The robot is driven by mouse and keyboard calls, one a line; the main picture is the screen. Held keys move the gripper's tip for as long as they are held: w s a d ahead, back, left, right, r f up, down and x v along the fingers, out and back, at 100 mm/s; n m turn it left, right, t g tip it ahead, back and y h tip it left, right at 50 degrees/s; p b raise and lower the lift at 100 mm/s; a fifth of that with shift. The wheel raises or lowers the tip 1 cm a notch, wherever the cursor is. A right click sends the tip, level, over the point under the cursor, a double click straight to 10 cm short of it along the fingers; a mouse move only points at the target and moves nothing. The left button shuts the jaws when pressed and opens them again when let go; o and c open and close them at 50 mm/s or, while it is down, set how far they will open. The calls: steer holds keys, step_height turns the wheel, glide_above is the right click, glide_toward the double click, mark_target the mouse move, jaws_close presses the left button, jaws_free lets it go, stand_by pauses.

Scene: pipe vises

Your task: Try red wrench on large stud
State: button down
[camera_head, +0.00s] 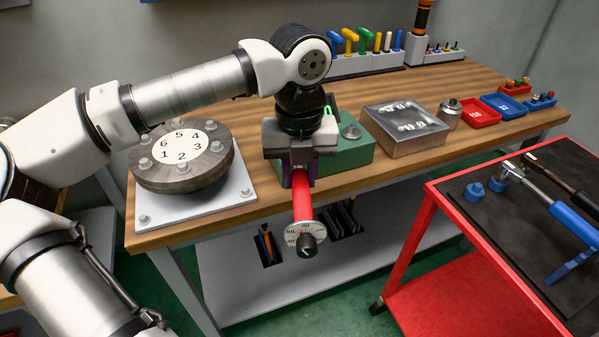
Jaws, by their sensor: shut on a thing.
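My gripper (299,174) points down over the front edge of the workbench and is shut on the red wrench (302,204). The wrench's red handle extends toward the camera, past the bench edge. A white dial (294,235) and a black knob (307,246) are at its near end. The wrench's far end is hidden behind the gripper. Right behind the gripper is a green block (350,157) with a grey stud or bolt head (351,131) on top. I cannot tell whether the wrench touches it, or whether this is the large stud.
A round flange (181,178) with numbered bolts stands left on a white plate (237,194). A metal block (407,145) and a small cylinder (449,116) stand right of the green block. Red and blue trays lie farther right. A red cart (428,215) with tools stands front right.

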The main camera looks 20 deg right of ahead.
steer(key=shift+w+a+m+b, duration=0.3)
steer(key=shift+a+m+b, duration=0.05)
steer(key=shift+a+m, duration=0.5)
stand_by(1.1)
steer(key=shift+w+a, duration=0.1)
steer(key=shift+a, duration=0.2)
steer(key=shift+a+m, duration=0.15)
steer(key=shift+m, duration=0.1)
steer(key=shift+s+d+n+b, duration=0.15)
steer(key=shift+d+n+b, duration=0.25)
steer(key=shift+d+b, duration=0.1)
steer(key=shift+s+d+n+b, duration=0.15)
steer(key=shift+d+n+b, duration=0.25)
steer(key=shift+d, duration=0.1)
steer(key=shift+r, duration=0.1)
